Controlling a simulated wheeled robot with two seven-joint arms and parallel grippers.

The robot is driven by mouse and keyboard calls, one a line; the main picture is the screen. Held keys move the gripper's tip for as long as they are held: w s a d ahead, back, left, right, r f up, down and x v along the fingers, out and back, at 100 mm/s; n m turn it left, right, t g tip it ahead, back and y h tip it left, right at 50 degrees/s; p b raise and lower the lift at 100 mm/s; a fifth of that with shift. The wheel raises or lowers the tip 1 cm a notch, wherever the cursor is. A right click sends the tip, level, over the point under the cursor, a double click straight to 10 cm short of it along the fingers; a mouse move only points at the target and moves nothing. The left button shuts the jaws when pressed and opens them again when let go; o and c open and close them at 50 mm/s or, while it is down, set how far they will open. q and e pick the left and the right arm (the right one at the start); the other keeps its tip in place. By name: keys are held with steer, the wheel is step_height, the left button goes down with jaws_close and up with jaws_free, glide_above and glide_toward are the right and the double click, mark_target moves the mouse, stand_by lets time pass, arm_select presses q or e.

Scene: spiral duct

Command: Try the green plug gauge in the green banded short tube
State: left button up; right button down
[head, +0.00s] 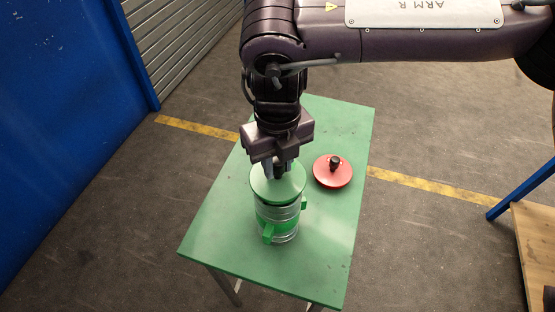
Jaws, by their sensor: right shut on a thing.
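The green plug gauge (290,190) is a round green disc, seen at the top of the green banded short tube (279,230). The tube is metallic with a green band and green tabs, and stands upright on the table. My right gripper (277,174) points down and is shut on the gauge's knob, which its fingers mostly hide. The disc covers the tube's mouth from this view. I cannot tell whether it sits in the tube or just above it. My left gripper is not in view.
A red disc gauge with a black knob (332,172) lies on the green table (222,236), right of the tube. The table's front left and right side are clear. A blue wall panel (60,110) stands at left, and a wooden bench (535,235) at right.

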steer(key=c, duration=1.1)
jaws_free()
steer(key=shift+r+b, duration=0.35)
steer(key=shift+r, duration=0.15)
step_height(320, 180, up, 7)
steer(key=shift+f+b, duration=0.1)
steer(key=shift+b, duration=0.4)
steer(key=shift+f, duration=0.1)
